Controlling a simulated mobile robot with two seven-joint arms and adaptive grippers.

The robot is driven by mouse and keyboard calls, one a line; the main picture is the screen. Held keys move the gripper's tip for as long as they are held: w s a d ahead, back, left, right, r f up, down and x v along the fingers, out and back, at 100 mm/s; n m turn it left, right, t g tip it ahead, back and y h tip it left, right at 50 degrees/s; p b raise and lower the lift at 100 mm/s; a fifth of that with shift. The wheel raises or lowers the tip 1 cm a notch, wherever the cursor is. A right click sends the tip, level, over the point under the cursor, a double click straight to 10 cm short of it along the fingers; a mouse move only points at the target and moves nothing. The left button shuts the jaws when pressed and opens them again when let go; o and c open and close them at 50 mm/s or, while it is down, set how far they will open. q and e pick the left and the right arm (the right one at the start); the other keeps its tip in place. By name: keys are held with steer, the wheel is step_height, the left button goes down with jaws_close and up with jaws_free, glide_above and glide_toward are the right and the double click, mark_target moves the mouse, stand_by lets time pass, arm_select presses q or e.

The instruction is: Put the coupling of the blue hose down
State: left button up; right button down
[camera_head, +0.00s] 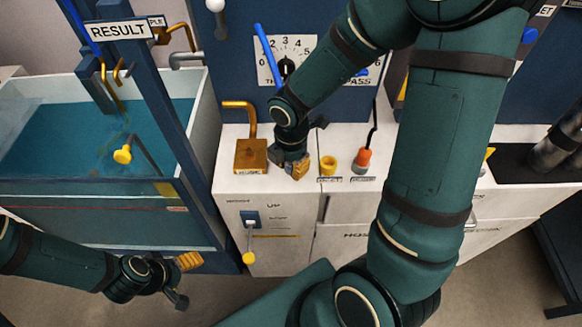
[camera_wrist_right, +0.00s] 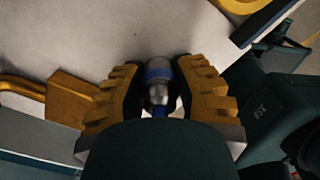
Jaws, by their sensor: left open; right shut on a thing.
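My right gripper (camera_head: 296,170) reaches down to the white counter top (camera_head: 300,142), between a brass block and a yellow ring. In the right wrist view its yellow ribbed fingers (camera_wrist_right: 158,75) are shut on the silver coupling with a blue band (camera_wrist_right: 158,88). The white surface shows close behind the coupling; I cannot tell whether it touches. In the head view the coupling is hidden by the gripper. Parts of the blue hose (camera_head: 265,45) show beside my right forearm, in front of the dial panel. My left gripper (camera_head: 184,281) is open and empty at the lower left, below the tank.
The brass block with a bent pipe (camera_head: 251,155) stands just left of my right gripper. The yellow ring (camera_head: 329,166) and an orange-red fitting (camera_head: 363,159) stand to its right. A yellow-knobbed lever (camera_head: 249,257) hangs on the cabinet front. A water tank (camera_head: 205,110) is at left.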

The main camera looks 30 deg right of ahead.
steer(key=shift+f, duration=0.2)
steer(key=c, duration=0.8)
jaws_free()
steer(key=shift+o, duration=0.2)
steer(key=shift+r, duration=0.35)
step_height(320, 180, up, 12)
steer(key=p, duration=0.4)
steer(key=shift+f, duration=0.2)
steer(key=shift+s, duration=0.1)
